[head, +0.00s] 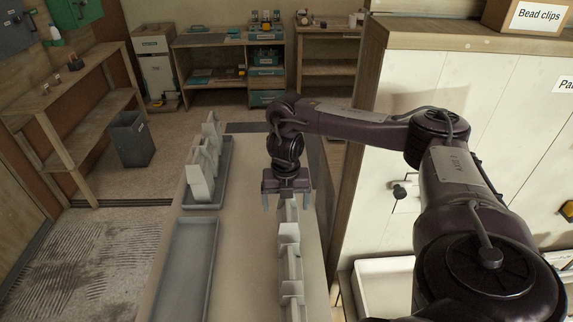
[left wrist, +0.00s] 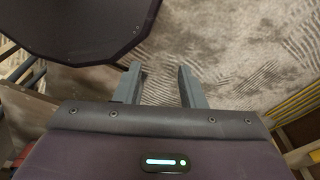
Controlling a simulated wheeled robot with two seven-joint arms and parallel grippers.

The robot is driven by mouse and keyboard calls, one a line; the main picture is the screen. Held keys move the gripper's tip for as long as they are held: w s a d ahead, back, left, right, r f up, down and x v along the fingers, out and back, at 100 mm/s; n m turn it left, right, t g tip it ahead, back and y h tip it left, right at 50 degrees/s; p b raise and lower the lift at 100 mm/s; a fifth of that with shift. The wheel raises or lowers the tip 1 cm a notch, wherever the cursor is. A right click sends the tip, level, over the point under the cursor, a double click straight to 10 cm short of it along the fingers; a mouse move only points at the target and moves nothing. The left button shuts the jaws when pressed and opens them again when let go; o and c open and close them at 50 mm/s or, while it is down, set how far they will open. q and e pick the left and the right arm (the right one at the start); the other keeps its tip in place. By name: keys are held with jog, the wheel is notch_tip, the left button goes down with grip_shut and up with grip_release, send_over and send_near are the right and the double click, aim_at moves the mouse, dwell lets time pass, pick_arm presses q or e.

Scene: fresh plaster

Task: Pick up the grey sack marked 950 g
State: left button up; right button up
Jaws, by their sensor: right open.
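My right gripper (head: 287,196) hangs over the right side of the long bench, fingers apart and pointing down. Below it, a row of pale grey-white sack-like pieces (head: 289,233) runs toward the front of the bench. The gripper hides the far end of this row. More pale pieces (head: 200,183) stand in a grey tray (head: 217,190) on the bench's left side. I can read no 950 g mark on any piece, so I cannot tell which is the named sack. My left gripper (left wrist: 159,88) is open and empty above a ridged floor in the left wrist view.
An empty grey tray (head: 187,270) lies on the bench (head: 236,250) at front left. A tall pale cabinet (head: 460,80) stands close on the right, behind my right arm. A dark bin (head: 131,140) and wooden shelves (head: 75,110) stand at left. A strip of bench between the rows is clear.

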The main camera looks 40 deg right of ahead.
aim_at(288, 230)
jog(key=shift+w+d+f, duration=0.1)
jog(key=shift+w+d, duration=0.05)
jog(key=shift+w+d+f+b, duration=0.1)
jog(key=shift+f+b, duration=0.5)
jog(key=shift+f, duration=0.35)
jog(key=shift+f+b, duration=0.35)
jog(key=shift+f, duration=0.25)
jog(key=f, duration=0.2)
jog(key=f+p, duration=0.1)
jog(key=f, duration=0.1)
jog(key=shift+d, duration=0.3)
jog(key=shift+f, duration=0.25)
jog(key=c, duration=1.8)
pick_arm(q)
jog(key=shift+s+f, duration=0.5)
jog(key=shift+f, duration=0.05)
pick_arm(e)
jog(key=shift+r, duration=0.1)
grip_shut()
